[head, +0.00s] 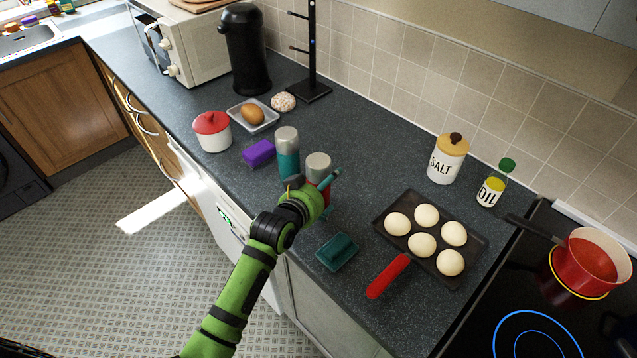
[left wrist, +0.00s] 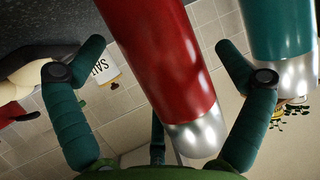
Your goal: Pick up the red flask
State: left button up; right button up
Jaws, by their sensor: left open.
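The red flask (head: 318,164) stands upright on the counter, its silver cap showing and most of its red body hidden behind my left gripper (head: 327,196). In the left wrist view the red flask (left wrist: 165,60) appears between the two dark-green fingers of my left gripper (left wrist: 160,58). The fingers are spread, with a gap visible on both sides of the flask. A teal flask (head: 287,155) with a silver cap stands just left of the red one. It also shows in the left wrist view (left wrist: 279,35), beyond the right finger. My right gripper is not in view.
A purple sponge (head: 259,153) and a red-lidded pot (head: 212,133) lie left of the flasks. A green dish (head: 337,251) and a tray of buns (head: 383,208) with a red handle are to the right. A salt jar (head: 446,163) stands near the wall.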

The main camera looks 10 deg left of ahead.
pick_arm(q)
jog(key=shift+w+d+f, duration=0.1)
jog(key=shift+w+f, duration=0.05)
jog(key=shift+w, duration=0.05)
jog(key=shift+c, duration=0.4)
jog(key=c, duration=1.3)
jog(key=shift+r, duration=0.2)
